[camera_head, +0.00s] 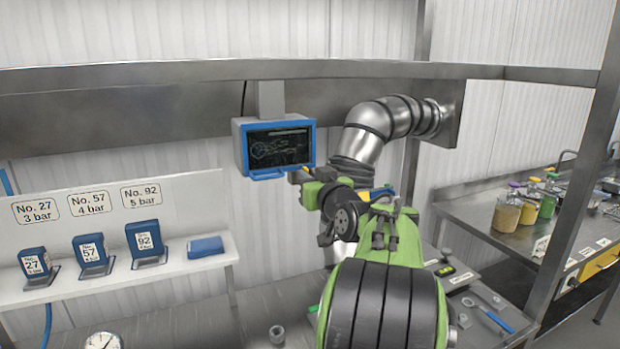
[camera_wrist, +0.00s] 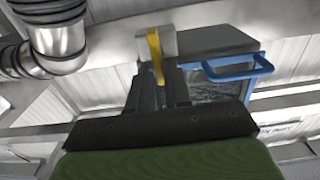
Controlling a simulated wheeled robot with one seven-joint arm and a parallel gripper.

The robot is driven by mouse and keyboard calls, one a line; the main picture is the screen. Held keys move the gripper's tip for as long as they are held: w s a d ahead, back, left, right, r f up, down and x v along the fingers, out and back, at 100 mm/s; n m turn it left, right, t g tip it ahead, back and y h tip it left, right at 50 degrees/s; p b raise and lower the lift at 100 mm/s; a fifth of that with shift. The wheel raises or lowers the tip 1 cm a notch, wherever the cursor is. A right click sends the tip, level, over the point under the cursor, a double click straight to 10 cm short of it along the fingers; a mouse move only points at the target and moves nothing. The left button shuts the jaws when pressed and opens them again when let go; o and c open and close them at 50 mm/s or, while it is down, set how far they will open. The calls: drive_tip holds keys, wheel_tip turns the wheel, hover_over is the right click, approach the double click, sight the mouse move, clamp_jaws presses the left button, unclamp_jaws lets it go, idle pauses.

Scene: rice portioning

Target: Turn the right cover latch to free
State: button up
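A blue-framed unit with a dark window (camera_head: 278,145) hangs from the overhead beam, with a blue handle (camera_head: 268,174) at its lower edge. The handle also shows in the wrist view (camera_wrist: 238,70). A yellow latch lever (camera_wrist: 155,50) stands out from a grey block (camera_wrist: 155,40) beside the unit. My gripper (camera_wrist: 161,82) has its dark fingers close together with the lever's end between them; it appears shut on it. In the head view my gripper (camera_head: 303,176) is at the unit's lower right corner. The contact itself is small and partly hidden there.
A thick metal pipe (camera_head: 365,140) bends down right behind my arm. A white shelf (camera_head: 110,286) at left holds several blue numbered pieces. A steel bench (camera_head: 460,198) with jars stands at right. A post (camera_head: 580,180) rises there.

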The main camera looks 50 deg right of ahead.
clamp_jaws()
drive_tip(key=shift+m, duration=0.3)
drive_tip(key=shift+s+d+f+m+p, duration=0.2)
drive_tip(key=shift+m+p, duration=0.3)
drive_tip(key=shift+m, duration=2.35)
drive_tip(key=shift+s+d+f+m+p, duration=0.1)
drive_tip(key=shift+d+f+m+p, duration=0.25)
drive_tip(key=shift+m, duration=2.55)
drive_tip(key=shift+s+d+f+m+p, duration=0.1)
drive_tip(key=shift+f+m+p, duration=0.35)
drive_tip(key=shift+m, duration=2.4)
drive_tip(key=shift+r, duration=0.15)
drive_tip(key=shift+o, duration=2)
unclamp_jaws()
